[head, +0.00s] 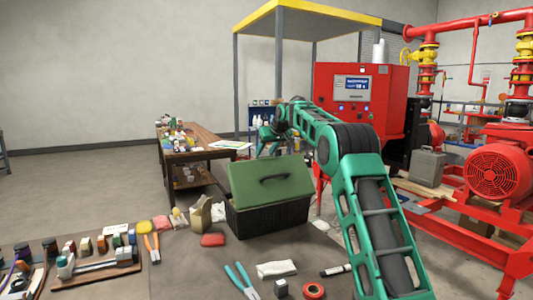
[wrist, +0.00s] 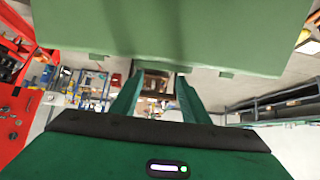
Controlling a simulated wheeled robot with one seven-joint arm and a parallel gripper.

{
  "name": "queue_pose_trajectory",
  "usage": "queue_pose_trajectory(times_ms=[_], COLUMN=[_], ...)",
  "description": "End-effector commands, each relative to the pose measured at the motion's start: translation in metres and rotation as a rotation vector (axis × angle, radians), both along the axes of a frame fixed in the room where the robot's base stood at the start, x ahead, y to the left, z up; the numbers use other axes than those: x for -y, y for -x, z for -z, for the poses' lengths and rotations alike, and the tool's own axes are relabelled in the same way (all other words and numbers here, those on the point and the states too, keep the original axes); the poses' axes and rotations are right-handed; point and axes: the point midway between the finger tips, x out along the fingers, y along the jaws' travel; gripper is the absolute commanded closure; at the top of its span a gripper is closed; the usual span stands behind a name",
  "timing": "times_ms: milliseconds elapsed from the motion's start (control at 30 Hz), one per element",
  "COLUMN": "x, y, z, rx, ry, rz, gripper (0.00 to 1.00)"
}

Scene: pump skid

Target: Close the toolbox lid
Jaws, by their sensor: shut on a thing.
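The toolbox (head: 268,217) has a dark, ribbed body and sits on the near worktop at the middle of the head view. Its green lid (head: 290,186) is tilted, with the dark handle (head: 280,178) on the face toward the head camera and the far edge raised. My gripper (head: 268,146) is at the far side of the lid, by its raised edge, partly hidden behind it. In the wrist view the lid (wrist: 190,30) fills the top, and my gripper's two green fingers (wrist: 157,88) run up to its edge. The fingertips are covered by the lid; the jaws are shut on it.
Pliers (head: 240,280), a white cloth (head: 276,268), a red tape roll (head: 314,290) and a marker (head: 335,270) lie in front of the toolbox. A red pouch (head: 213,240) and a carton (head: 201,212) are close on its left. A wooden table (head: 200,150) stands behind.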

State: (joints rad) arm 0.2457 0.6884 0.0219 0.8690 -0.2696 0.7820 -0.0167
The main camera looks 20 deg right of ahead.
Motion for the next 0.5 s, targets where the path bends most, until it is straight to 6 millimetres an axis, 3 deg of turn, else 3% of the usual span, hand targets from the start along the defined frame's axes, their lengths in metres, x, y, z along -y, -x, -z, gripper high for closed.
queue_pose_trajectory(times_ms=[33,67,400,500], x=[-0.009,-0.009,-0.019,-0.021], y=[-0.003,-0.002,-0.003,-0.003], z=[-0.001,-0.001,0.002,0.003], rx=[0.003,0.002,-0.006,-0.006], ry=[-0.002,-0.002,-0.002,-0.002], rz=[-0.012,-0.013,-0.021,-0.022], gripper=[1.0,0.93,0.12,0.11])
